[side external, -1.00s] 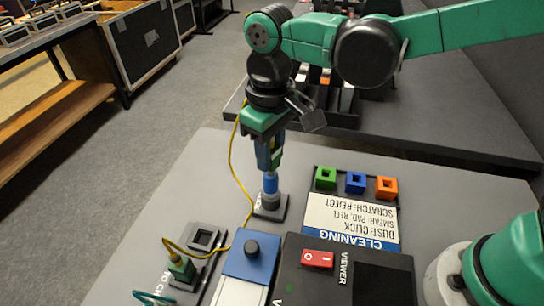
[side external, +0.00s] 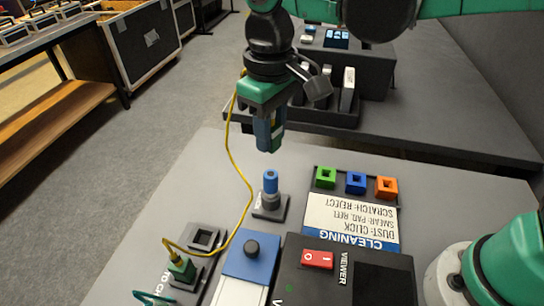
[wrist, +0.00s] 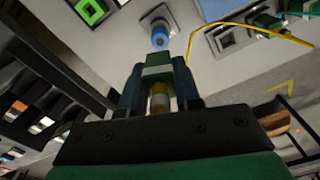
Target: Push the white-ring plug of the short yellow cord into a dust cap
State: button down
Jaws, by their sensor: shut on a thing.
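My gripper (side external: 269,143) is shut on a green plug (wrist: 158,66) with a pale band at the jaws; whether the band is the white ring is hard to tell. The yellow cord (side external: 232,150) rises to my gripper and runs down to another green plug (side external: 182,268) seated in a block at lower left. The held plug hangs above and apart from a blue-topped post (side external: 271,183), which also shows ahead of the jaws in the wrist view (wrist: 160,34). Three square dust caps stand in a row: green (side external: 325,177), blue (side external: 356,183) and orange (side external: 387,188).
A cleaning sign (side external: 350,221) lies before the caps. Dark racks stand behind the grey table.

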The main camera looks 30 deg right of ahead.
dwell(0.4)
jog(key=s+d+f+n, duration=0.2)
jog(key=s+d, duration=0.2)
jog(key=d, duration=0.6)
jog(key=s+d+f+n, duration=0.2)
jog(key=s+d, duration=0.3)
jog(key=d, duration=0.5)
jog(key=shift+w+a+f, duration=0.1)
jog(key=shift+a+f, duration=0.05)
jog(key=shift+f, duration=1.3)
jog(key=shift+a+f, duration=0.15)
jog(key=shift+f, duration=1.25)
jog(key=shift+f, duration=0.8)
jog(key=c, duration=0.5)
grip_release()
jog(key=shift+c, duration=0.2)
jog(key=shift+r, duration=2.5)
